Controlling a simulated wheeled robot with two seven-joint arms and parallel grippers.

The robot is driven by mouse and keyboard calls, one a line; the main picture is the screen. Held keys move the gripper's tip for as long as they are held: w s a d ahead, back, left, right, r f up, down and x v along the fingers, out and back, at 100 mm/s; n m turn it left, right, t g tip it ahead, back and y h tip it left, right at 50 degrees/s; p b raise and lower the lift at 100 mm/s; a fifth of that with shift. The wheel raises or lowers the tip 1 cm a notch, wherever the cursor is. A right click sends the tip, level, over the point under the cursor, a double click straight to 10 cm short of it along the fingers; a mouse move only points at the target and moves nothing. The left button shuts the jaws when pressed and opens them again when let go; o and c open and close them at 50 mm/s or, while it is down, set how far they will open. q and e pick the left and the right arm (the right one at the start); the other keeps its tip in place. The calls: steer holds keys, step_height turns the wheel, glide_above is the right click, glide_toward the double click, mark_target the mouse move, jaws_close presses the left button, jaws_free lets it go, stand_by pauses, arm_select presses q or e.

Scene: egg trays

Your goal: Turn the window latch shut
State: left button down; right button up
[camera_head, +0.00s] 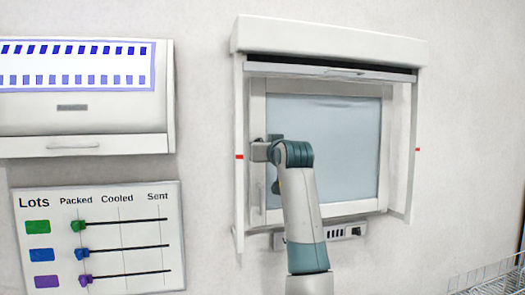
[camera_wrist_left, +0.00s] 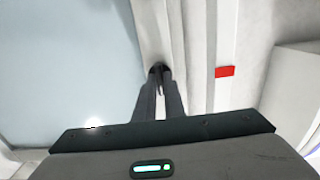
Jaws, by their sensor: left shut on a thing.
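The window (camera_head: 335,145) is a pale blue pane in a white frame (camera_head: 257,110) and appears closed. My left gripper (camera_head: 259,151) is at the left side of that frame. In the left wrist view its two dark fingers (camera_wrist_left: 158,72) come together at the frame's edge beside the glass (camera_wrist_left: 70,60). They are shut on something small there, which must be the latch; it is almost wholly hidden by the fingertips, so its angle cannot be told. My forearm covers part of the pane's lower left. My right gripper is not in view.
A white hood (camera_head: 330,40) and side posts (camera_head: 402,150) with red marks surround the window. A small panel with a dark knob (camera_head: 355,231) is below it. A "Lots" slider board (camera_head: 35,205) and a wall cabinet (camera_head: 120,146) are at left, a wire basket (camera_head: 495,275) at lower right.

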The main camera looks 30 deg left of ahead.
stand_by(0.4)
arm_select(q)
steer(key=c, duration=1.8)
jaws_free()
steer(key=shift+c, duration=0.2)
